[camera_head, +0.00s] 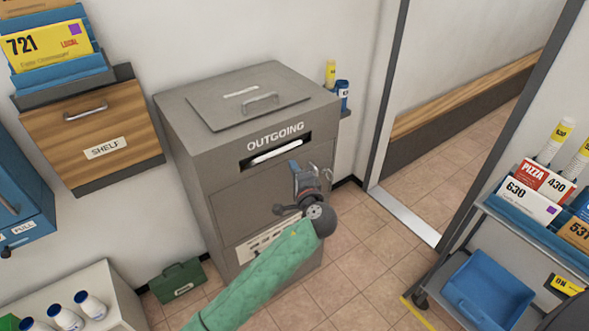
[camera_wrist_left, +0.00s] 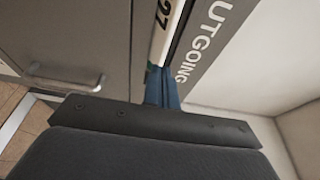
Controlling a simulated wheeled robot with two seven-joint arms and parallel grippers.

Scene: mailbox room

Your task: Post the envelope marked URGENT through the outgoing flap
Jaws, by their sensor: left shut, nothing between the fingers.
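The grey outgoing box (camera_head: 225,130) stands against the wall, with OUTGOING written above a dark slot. A white strip-like edge (camera_head: 275,150) lies across the slot. In the left wrist view a white strip (camera_wrist_left: 163,35) bearing "27" shows beside the OUTGOING lettering. It may be an envelope's edge; no URGENT mark is readable. My left gripper (camera_head: 294,167), on a green-sleeved arm, is just below and right of the slot. Its blue fingertips (camera_wrist_left: 160,88) are shut and empty, close to the strip's end; contact cannot be told. My right gripper is out of view.
A wooden SHELF cabinet (camera_head: 95,130) with a tray of cards stands left. A cart (camera_head: 470,250) with envelopes and a blue bin is at right. A green box (camera_head: 178,282) lies on the floor. Tiled floor is clear between box and cart.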

